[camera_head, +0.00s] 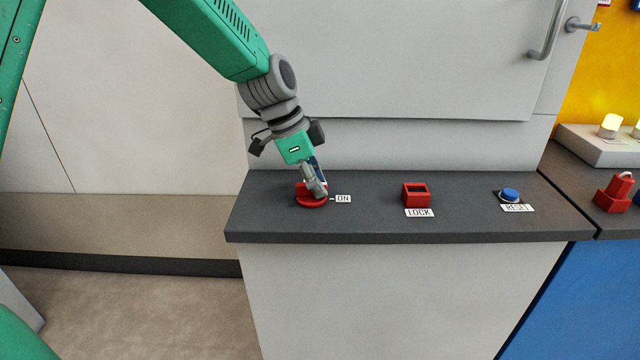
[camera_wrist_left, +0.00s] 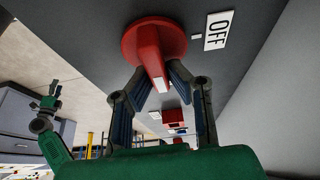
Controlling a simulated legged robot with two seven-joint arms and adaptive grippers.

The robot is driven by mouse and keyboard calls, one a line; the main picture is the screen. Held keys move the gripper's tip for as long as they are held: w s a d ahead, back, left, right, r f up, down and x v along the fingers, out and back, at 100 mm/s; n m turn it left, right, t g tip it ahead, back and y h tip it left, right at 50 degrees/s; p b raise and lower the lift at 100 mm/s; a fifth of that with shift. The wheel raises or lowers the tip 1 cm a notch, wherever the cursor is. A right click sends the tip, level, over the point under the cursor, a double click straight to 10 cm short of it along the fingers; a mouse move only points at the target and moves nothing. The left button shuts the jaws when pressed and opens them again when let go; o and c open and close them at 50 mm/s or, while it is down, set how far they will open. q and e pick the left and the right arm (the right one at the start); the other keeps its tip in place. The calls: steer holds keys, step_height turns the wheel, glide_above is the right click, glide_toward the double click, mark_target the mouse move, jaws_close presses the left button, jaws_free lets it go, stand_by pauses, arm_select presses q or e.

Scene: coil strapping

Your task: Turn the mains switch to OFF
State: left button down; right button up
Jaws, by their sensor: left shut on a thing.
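The mains switch (camera_head: 311,201) is a red round dial with a raised bar handle, on the dark countertop at its left end. My left gripper (camera_head: 316,187) comes down over it from above and partly hides the handle. In the left wrist view the switch (camera_wrist_left: 152,38) shows with its bar handle between the two fingers of the gripper (camera_wrist_left: 162,88), which are shut on it. A white mark at the handle's end points away from the OFF label (camera_wrist_left: 218,30). The ON label (camera_head: 343,198) lies right of the dial. A small green arm (camera_wrist_left: 55,148) shows at the left; its gripper is too small to read.
A red LOCK box (camera_head: 416,194) and a blue RESET button (camera_head: 509,195) stand further right on the countertop (camera_head: 460,222). A red padlock-like piece (camera_head: 614,193) is at the far right. A light grey cabinet with a handle (camera_head: 546,38) rises behind.

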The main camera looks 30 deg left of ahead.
arm_select(q)
steer(key=shift+a+f, duration=0.1)
steer(key=shift+n+t+y+p, duration=0.3)
steer(key=shift+n+p, duration=0.8)
steer(key=shift+p, duration=0.1)
steer(key=n+y+p, duration=0.1)
steer(key=n+p, duration=0.3)
steer(key=n+y+p, duration=0.1)
steer(key=n+p, duration=0.2)
steer(key=a+n+t+y+p, duration=0.1)
steer(key=n+y+p, duration=0.1)
steer(key=n+p, duration=0.2)
steer(key=shift+w+a+n+p, duration=0.1)
steer(key=shift+w+n+p, duration=0.05)
steer(key=shift+n+p, duration=0.15)
steer(key=n+y+p, duration=0.1)
steer(key=n+p, duration=0.1)
steer(key=shift+a+n+p, duration=0.1)
steer(key=shift+n+p, duration=0.25)
steer(key=shift+n, duration=0.05)
steer(key=shift+n+y+p, duration=0.3)
steer(key=shift+n+p, duration=0.25)
steer(key=shift+n, duration=0.05)
steer(key=shift+f, duration=0.15)
steer(key=c, duration=1.5)
jaws_free()
steer(key=shift+c, duration=0.2)
